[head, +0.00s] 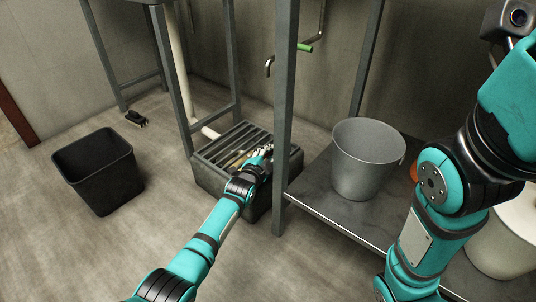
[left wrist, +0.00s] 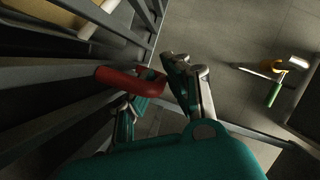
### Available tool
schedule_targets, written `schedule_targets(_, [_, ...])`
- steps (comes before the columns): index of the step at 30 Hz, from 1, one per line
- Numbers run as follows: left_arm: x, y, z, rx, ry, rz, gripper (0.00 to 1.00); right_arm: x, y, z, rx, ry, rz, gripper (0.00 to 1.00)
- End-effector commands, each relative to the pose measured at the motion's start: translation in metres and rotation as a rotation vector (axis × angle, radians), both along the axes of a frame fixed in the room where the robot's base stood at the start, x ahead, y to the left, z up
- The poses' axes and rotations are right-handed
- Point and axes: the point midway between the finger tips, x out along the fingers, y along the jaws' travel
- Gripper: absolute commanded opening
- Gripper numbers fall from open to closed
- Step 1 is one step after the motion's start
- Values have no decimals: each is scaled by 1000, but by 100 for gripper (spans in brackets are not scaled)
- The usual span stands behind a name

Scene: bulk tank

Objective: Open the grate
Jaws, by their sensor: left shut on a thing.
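The grate (head: 232,143) is a set of dark parallel bars on a low grey box (head: 212,178) on the floor, and it appears to lie flat on top. In the left wrist view its bars (left wrist: 70,125) run along the left side. A red handle (left wrist: 118,80) sticks out from the bars. My left gripper (head: 264,158) is at the right front part of the grate. In the left wrist view my left gripper (left wrist: 160,92) is shut on the red handle's end, with a finger on either side. My right gripper is outside the view.
A grey post (head: 285,100) stands close right of the grate, by a low shelf (head: 320,200) with a metal bucket (head: 366,160). A black bin (head: 98,170) stands left. Floor at front left is clear.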

Motion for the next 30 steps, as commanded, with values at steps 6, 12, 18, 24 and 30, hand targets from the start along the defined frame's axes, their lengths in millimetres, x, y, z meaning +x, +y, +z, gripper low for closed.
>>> schedule_targets(6, [2, 3, 14, -31, 22, 0, 0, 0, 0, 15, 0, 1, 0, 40])
schedule_targets(12, [6, 9, 43, -101, 73, 1, 0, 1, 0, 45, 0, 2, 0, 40])
schedule_targets(18, [16, 22, 75, -221, 158, 1, 0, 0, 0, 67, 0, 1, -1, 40])
schedule_targets(24, [26, 36, 100, -299, 213, 2, 0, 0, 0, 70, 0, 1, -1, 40])
schedule_targets(30, [36, 49, 120, -299, 212, 2, 0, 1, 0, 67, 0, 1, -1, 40])
